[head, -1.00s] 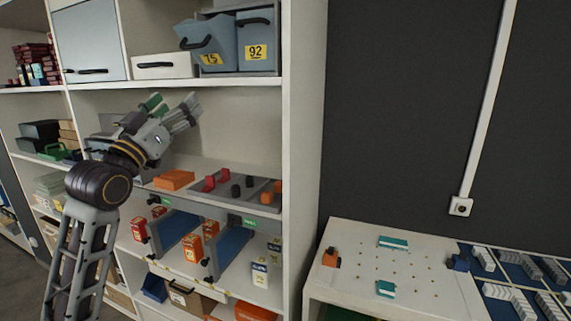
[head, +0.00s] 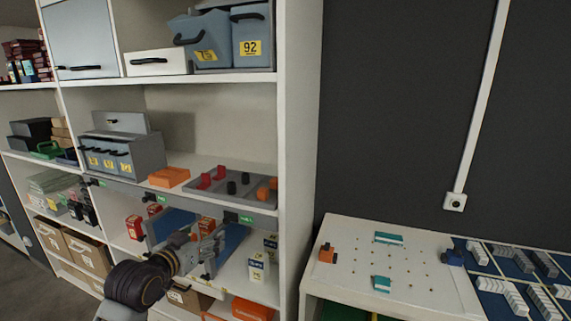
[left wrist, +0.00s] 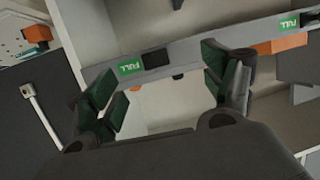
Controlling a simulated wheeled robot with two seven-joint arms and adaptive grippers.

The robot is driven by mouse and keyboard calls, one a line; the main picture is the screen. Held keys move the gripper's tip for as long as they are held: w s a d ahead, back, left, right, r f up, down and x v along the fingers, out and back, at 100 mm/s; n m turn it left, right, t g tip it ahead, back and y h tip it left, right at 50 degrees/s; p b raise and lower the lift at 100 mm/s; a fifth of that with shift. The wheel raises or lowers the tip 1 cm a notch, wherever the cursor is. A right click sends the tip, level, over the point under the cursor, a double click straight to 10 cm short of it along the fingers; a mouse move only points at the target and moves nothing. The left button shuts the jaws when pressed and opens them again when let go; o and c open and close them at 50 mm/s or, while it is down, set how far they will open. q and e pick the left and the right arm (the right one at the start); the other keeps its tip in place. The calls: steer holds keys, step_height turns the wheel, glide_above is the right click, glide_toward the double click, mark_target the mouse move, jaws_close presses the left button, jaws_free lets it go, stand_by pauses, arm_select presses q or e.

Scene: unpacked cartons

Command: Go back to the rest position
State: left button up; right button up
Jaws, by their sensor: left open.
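My left gripper (head: 214,243) is in front of the lower shelf with the blue sloped panels, low in the head view. In the left wrist view its two green-padded fingers (left wrist: 165,85) are spread apart with nothing between them. Beyond them is a grey shelf rail (left wrist: 185,54) with green "FULL" labels. My left arm reaches up from the bottom of the head view. My right gripper is not in view.
The white shelving (head: 299,150) holds grey bins (head: 120,155), an orange block (head: 169,177) and a grey peg tray (head: 240,187). Small cartons (head: 257,267) stand on the lower shelf. A white pegboard table (head: 345,262) is at right. The dark wall area is clear.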

arm_select(q)
steer(key=s+f+g+y, duration=0.1)
steer(key=s+f+g, duration=0.2)
steer(key=s+f, duration=0.45)
steer(key=s+f+g+y, duration=0.15)
steer(key=s+f, duration=0.25)
steer(key=f, duration=0.6)
steer(key=s+f+g, duration=0.3)
steer(key=s+f, duration=0.2)
steer(key=s, duration=0.3)
steer(key=s+f+g, duration=0.3)
steer(key=s+f, duration=0.2)
steer(key=s, duration=0.3)
step_height(320, 180, down, 32)
steer(key=s+a+g, duration=0.1)
steer(key=s, duration=0.1)
steer(key=s+a+f, duration=0.3)
steer(key=s+f, duration=0.7)
steer(key=s+a+f+g, duration=0.1)
steer(key=s+a+f, duration=0.3)
steer(key=s+f, duration=0.7)
steer(key=shift+s+y, duration=0.15)
steer(key=shift+y, duration=0.3)
steer(key=shift+s, duration=0.15)
